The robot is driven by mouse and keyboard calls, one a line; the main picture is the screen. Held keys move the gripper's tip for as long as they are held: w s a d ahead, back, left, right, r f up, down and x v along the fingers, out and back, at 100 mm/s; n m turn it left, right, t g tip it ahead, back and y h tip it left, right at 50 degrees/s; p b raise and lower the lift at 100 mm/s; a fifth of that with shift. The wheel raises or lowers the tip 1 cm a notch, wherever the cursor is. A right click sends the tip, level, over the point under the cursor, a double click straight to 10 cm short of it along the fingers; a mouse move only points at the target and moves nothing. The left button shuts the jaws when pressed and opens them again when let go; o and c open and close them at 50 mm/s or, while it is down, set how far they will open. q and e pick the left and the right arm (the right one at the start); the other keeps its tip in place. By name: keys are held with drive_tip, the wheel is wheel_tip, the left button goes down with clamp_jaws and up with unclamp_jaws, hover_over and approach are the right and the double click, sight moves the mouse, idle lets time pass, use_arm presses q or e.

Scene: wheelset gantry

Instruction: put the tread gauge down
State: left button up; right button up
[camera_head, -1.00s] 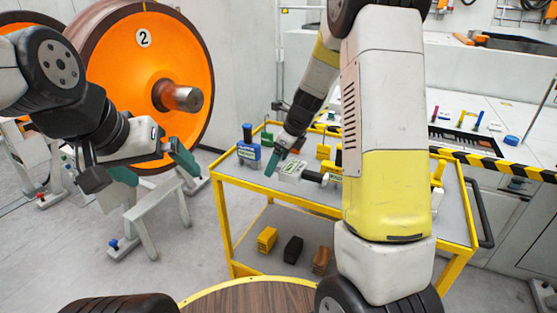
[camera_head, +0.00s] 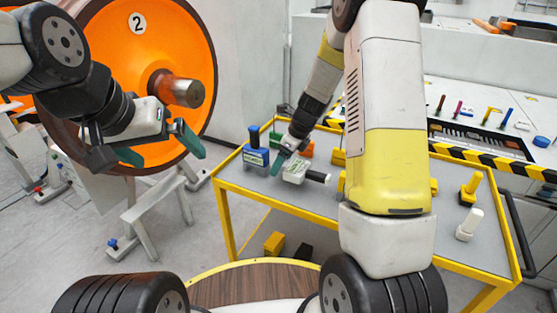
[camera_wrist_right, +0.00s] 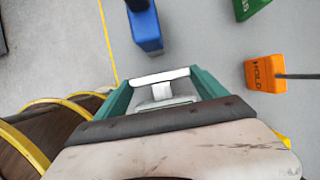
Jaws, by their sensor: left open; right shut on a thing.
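My right gripper (camera_head: 285,158) is over the left part of the yellow-framed cart (camera_head: 236,190). In the right wrist view, its teal fingers (camera_wrist_right: 162,82) are closed on a pale bar (camera_wrist_right: 160,77). This appears to be the tread gauge (camera_head: 295,173), a whitish piece with a label and a dark handle pointing right in the head view. It is low over the grey top; I cannot tell whether it touches. Its underside is hidden. My left gripper (camera_head: 160,152) is open and empty in front of the orange wheel (camera_head: 115,75).
A blue block (camera_head: 256,158) stands left of the gauge; in the wrist view a green block (camera_wrist_right: 248,6) and an orange block marked HOLD (camera_wrist_right: 265,74) lie beyond. Yellow (camera_head: 470,188) and white (camera_head: 468,225) pieces stand at the cart's right. My right arm hides the middle.

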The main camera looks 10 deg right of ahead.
drive_tip(key=shift+f, duration=2)
drive_tip(key=o, duration=1.9)
drive_tip(key=shift+f, duration=0.15)
drive_tip(key=shift+o, duration=0.2)
